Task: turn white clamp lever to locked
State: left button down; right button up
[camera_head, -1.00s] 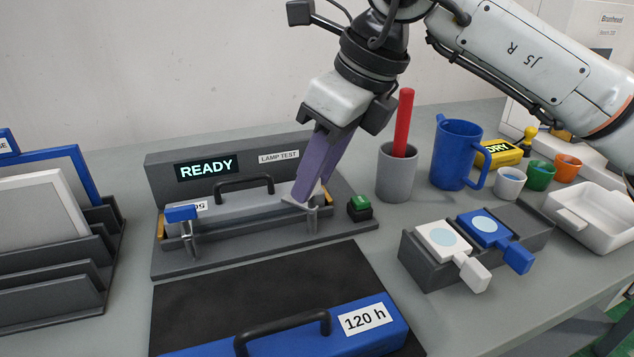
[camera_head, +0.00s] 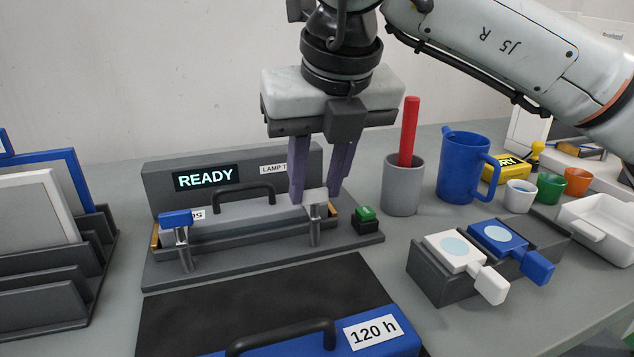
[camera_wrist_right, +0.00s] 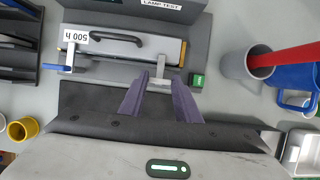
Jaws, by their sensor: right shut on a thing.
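The white clamp lever (camera_head: 315,196) sits on top of the right-hand post of a grey fixture (camera_head: 165,270), and it also shows in the wrist view (camera_wrist_right: 160,82). My right gripper (camera_head: 317,197) points down with its purple fingers on either side of the lever, shut on it. In the wrist view the lever lies crosswise between the fingertips (camera_wrist_right: 160,86). A blue clamp lever (camera_head: 177,218) sits on the left-hand post. A grey cartridge (camera_head: 225,209) with a black handle lies in the fixture. My left gripper is not in view.
The fixture's panel reads READY (camera_head: 206,178). A green button (camera_head: 366,214) stands close right of the white lever. A grey cup with a red rod (camera_head: 403,190) and a blue jug (camera_head: 462,165) stand farther right. A blue 120 h cartridge (camera_head: 400,342) lies in front.

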dwell(0.5)
jog(key=o, duration=1)
jog(key=shift+o, duration=0.2)
jog(key=p+v, duration=0.1)
jog(key=v, duration=0.9)
jog(key=shift+r, duration=0.15)
